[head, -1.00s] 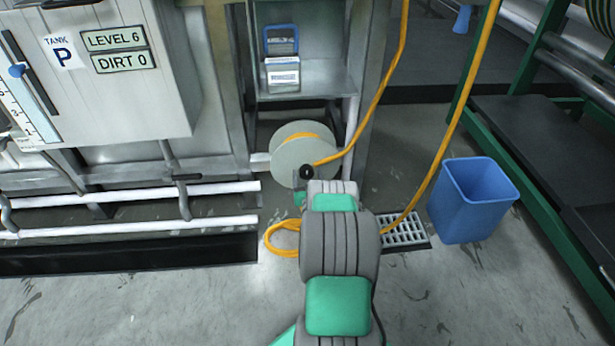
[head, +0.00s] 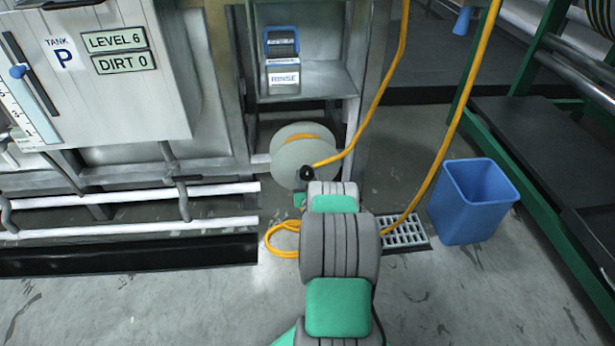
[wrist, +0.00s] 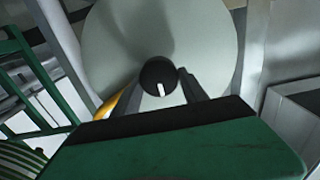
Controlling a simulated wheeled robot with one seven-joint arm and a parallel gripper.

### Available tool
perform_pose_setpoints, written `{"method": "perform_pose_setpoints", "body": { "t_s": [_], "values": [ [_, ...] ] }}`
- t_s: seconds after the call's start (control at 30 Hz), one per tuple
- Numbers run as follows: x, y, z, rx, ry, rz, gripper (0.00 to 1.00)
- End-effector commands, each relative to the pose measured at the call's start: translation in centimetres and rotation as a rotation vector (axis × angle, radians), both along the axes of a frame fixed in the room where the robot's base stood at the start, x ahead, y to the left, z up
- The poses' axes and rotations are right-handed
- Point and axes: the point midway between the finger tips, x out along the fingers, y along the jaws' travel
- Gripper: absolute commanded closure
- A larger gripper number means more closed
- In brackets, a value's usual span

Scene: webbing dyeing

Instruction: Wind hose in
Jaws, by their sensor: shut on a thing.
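The hose reel (head: 290,156) is a pale grey disc with some orange hose wound on it, low under the shelf. Its black crank knob (head: 307,172) is at the disc's lower right edge; the knob also shows in the wrist view (wrist: 158,76). My gripper (wrist: 165,88) is shut on the knob, one finger on each side; in the head view my arm hides it. The orange hose (head: 376,103) runs from the reel up to the right. Another length hangs down past the drain, and a loop lies on the floor left of my arm.
A blue bin (head: 473,200) stands on the floor at right, beside a floor drain grate (head: 405,233). A green-framed rack (head: 525,165) is at far right. Tank P (head: 110,70) and white pipes are at left. The shelf device (head: 283,75) reads RINSE.

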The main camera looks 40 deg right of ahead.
Motion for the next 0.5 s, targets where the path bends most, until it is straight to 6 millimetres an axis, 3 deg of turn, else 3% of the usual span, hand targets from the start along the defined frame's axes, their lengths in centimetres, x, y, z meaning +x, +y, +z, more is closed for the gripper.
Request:
{"method": "perform_pose_setpoints", "body": {
  "t_s": [0.5],
  "values": [
    [-0.12, -0.27, -0.21, 0.173, -0.120, -0.002, 0.90]
  ]
}}
